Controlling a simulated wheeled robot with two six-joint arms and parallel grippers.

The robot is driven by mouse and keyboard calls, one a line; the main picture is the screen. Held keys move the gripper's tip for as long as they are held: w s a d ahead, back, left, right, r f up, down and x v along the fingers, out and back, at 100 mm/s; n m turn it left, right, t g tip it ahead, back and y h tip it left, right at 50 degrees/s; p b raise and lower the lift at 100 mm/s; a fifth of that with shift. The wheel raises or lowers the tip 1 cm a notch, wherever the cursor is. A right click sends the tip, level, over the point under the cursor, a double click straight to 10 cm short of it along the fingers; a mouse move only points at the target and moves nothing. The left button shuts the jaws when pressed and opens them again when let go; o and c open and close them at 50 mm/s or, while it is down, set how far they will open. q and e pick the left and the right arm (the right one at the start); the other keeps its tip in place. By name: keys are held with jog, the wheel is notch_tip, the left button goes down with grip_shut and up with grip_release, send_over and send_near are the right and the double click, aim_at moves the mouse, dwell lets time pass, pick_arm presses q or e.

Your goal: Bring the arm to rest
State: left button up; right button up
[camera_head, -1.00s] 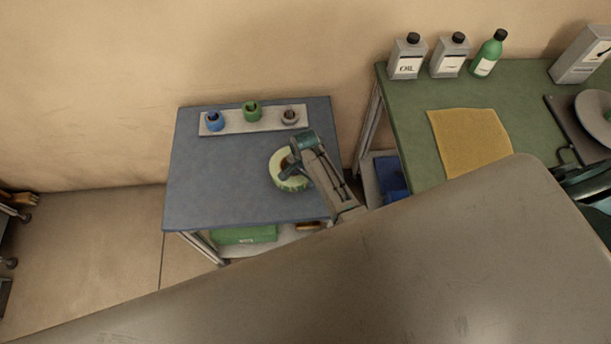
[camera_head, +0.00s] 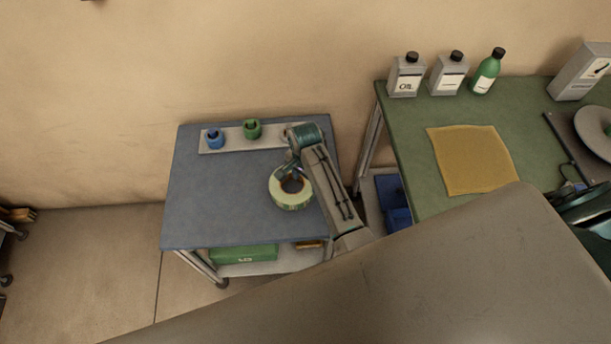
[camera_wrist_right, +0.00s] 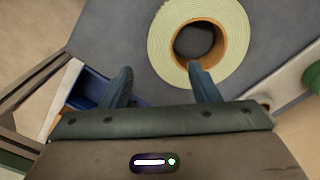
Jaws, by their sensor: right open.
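My right gripper (camera_head: 288,170) is open and empty above the blue-grey cart top, just beyond a pale green tape reel. The tape reel (camera_head: 275,196) lies flat on the cart, with a dark hole and a brown core. In the right wrist view the reel (camera_wrist_right: 165,45) is at the top; the two fingers (camera_wrist_right: 160,85) are spread apart, and the right fingertip overlaps the reel's near edge in the picture. Nothing is between the fingers. My left gripper is not in view.
A pale strip (camera_head: 232,139) at the cart's back carries a blue holder (camera_head: 214,139) and a green holder (camera_head: 252,130); my arm covers its right end. A green bench (camera_head: 415,125) with bottles and a yellow cloth (camera_head: 470,160) stands right.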

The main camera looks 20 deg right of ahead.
notch_tip(320, 180, up, 2)
jog(key=shift+r, duration=0.1)
dwell(0.5)
